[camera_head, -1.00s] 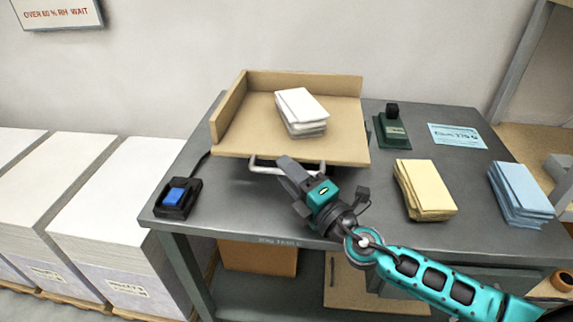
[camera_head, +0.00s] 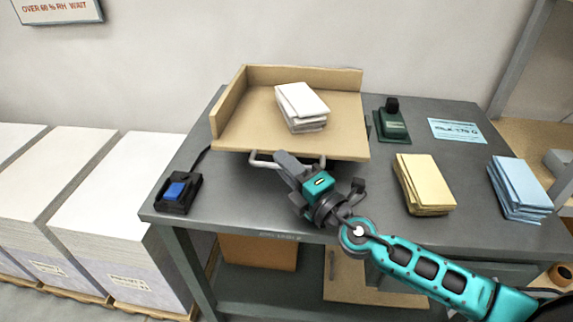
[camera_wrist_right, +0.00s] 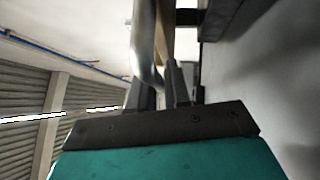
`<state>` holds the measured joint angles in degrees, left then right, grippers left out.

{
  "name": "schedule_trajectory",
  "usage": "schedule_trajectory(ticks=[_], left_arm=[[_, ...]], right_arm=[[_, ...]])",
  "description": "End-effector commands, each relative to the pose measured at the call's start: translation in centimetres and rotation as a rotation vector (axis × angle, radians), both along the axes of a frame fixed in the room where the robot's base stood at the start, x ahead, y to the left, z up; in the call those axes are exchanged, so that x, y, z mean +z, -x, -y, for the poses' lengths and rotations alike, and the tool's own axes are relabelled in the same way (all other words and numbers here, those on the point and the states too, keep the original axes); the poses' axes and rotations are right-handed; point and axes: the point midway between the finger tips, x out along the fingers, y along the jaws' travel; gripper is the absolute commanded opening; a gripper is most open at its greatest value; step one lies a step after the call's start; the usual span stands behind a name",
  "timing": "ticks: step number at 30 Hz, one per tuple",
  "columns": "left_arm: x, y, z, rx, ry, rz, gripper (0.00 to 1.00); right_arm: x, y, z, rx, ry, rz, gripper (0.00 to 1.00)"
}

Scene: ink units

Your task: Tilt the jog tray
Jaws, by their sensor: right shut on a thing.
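The jog tray (camera_head: 235,125) is a tan board with raised walls at its back and left, standing on the grey table. A metal bar handle (camera_head: 262,163) runs along its front edge. A small stack of white sheets (camera_head: 301,103) lies on it, its layers slightly uneven. My right gripper (camera_head: 284,160) is shut on the handle at the tray's front. In the right wrist view the handle (camera_wrist_right: 147,50) runs down between the fingers (camera_wrist_right: 160,88). The tray's underside is hidden. My left gripper is not in view.
A blue button box (camera_head: 176,190) sits at the table's left. A yellow stack (camera_head: 425,184) and a blue stack (camera_head: 521,188) lie on the right. A dark green device (camera_head: 391,122) and a light blue card (camera_head: 456,131) are behind them. Large white paper stacks (camera_head: 110,215) stand left.

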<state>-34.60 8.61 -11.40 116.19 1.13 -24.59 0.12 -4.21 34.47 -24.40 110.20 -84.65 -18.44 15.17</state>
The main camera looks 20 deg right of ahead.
Motion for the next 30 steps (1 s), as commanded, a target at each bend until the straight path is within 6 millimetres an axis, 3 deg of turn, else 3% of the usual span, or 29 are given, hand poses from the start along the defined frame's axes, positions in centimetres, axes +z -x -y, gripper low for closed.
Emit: schedule_trajectory(ticks=[10, 18, 30], left_arm=[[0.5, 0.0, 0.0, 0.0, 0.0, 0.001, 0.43], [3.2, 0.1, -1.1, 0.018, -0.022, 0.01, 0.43], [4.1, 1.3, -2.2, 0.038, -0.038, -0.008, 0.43]], right_arm=[[0.3, 0.0, 0.0, -0.001, -0.003, -0.006, 0.0], [2.4, -0.2, 0.2, -0.003, -0.043, -0.071, 0.0], [4.9, -0.8, 0.6, -0.003, -0.066, -0.105, 0.0]])
